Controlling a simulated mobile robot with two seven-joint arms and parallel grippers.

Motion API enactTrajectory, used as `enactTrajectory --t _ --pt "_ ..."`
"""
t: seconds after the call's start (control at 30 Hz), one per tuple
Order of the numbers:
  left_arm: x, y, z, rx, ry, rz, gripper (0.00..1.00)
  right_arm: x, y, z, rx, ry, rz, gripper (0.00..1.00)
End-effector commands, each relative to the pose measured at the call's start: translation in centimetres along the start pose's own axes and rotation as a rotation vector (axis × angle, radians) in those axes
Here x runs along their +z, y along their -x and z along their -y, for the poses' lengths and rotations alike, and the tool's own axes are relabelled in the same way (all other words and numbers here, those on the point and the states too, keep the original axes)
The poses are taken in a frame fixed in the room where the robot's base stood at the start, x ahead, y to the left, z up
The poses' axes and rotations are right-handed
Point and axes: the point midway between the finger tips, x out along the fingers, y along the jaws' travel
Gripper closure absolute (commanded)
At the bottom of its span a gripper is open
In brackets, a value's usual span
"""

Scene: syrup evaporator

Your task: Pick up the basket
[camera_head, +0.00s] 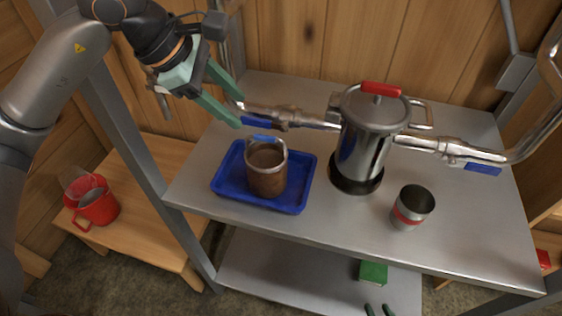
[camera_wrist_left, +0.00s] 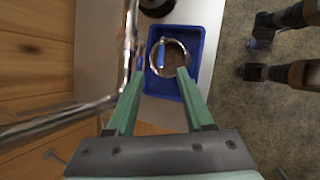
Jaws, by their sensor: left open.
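The basket (camera_head: 266,170), a brown round container with a metal rim and a raised handle with a blue grip, stands upright in a blue tray (camera_head: 228,186) on the metal table. In the left wrist view the basket (camera_wrist_left: 172,62) lies ahead of the fingertips, inside the tray. My left gripper (camera_head: 238,106) is open and empty, its green fingers above and left of the basket, not touching it.
A metal pot with a red-knobbed lid (camera_head: 370,120) and pipes with blue handles stand behind and right of the tray. A metal cup with a red band (camera_head: 411,207) stands at the right. A red jug (camera_head: 98,204) is on a low wooden table. A green box (camera_head: 373,271) sits on the lower shelf.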

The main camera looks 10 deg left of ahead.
Motion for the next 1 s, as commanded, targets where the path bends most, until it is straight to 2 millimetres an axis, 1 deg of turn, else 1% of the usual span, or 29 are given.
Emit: enactTrajectory --t 0.07,0.3,0.4,0.63,0.8,0.9,1.0 --pt "-0.1 -0.7 0.0 -0.003 0.0 -0.003 0.48 0.0 0.1 0.1 -0.001 -0.001 0.001 0.6" --pt "-0.1 -5.0 0.1 -0.006 0.0 -0.002 0.48 -0.2 0.4 0.3 -0.004 -0.004 0.003 0.6" --pt "-0.1 -6.3 0.1 -0.005 0.001 -0.002 0.48 -0.3 0.5 0.3 -0.004 -0.004 0.003 0.6" --pt "-0.2 -8.1 0.1 -0.005 0.002 -0.002 0.48 -0.5 0.7 0.3 -0.004 -0.004 0.003 0.6" --pt "-0.6 -10.6 0.2 -0.005 0.002 -0.001 0.48 -1.1 1.2 0.4 -0.004 -0.004 0.003 0.6" --pt "-0.6 -11.8 0.2 -0.003 0.002 0.0 0.48 -1.1 1.2 0.4 -0.004 -0.004 0.003 0.6" --pt "-0.6 -12.4 0.2 -0.002 0.0 0.0 0.48 -1.1 1.2 0.3 -0.004 -0.004 0.003 0.6"
